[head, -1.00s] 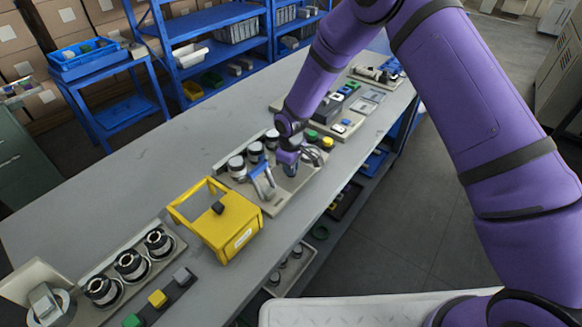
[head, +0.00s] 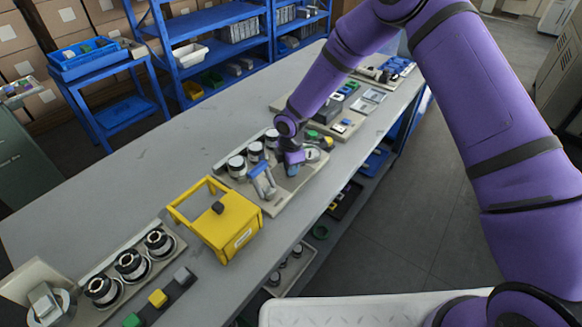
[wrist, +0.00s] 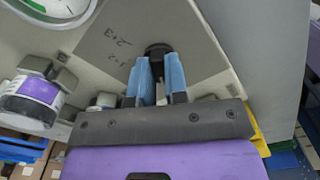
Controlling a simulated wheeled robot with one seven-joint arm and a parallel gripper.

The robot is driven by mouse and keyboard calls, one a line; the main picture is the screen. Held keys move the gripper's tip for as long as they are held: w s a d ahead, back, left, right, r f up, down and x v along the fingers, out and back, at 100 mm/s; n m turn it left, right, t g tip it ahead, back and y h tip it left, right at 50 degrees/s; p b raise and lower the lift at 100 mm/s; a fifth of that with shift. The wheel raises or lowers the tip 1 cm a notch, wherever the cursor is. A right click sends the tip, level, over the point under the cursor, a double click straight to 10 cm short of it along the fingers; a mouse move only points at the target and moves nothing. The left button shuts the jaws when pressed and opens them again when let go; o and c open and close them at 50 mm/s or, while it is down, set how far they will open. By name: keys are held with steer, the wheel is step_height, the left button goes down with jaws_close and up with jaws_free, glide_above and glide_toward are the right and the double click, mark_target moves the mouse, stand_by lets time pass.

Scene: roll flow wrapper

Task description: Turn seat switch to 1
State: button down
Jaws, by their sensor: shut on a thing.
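The seat switch (wrist: 158,48) is a small black knob on a flat grey panel (wrist: 205,52) in the wrist view. Small printed digits (wrist: 118,47) stand on the panel left of the knob; I cannot read them all surely. My gripper (wrist: 158,66) has its blue fingers shut on the knob, one on each side. The knob's pointing direction is mostly hidden by the fingers. In the head view my gripper (head: 292,170) is low over the middle station on the bench, and the switch is hidden behind it.
In the wrist view, a round gauge (wrist: 55,8) and a jar-like part with a purple label (wrist: 32,98) lie left. In the head view, a yellow frame box (head: 222,225), a blue-handled clamp (head: 262,180) and several black-and-white cylinders (head: 237,167) stand near my gripper.

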steer(key=shift+n, duration=0.9)
steer(key=c, duration=1.1)
jaws_free()
steer(key=shift+c, duration=0.2)
step_height(320, 180, up, 11)
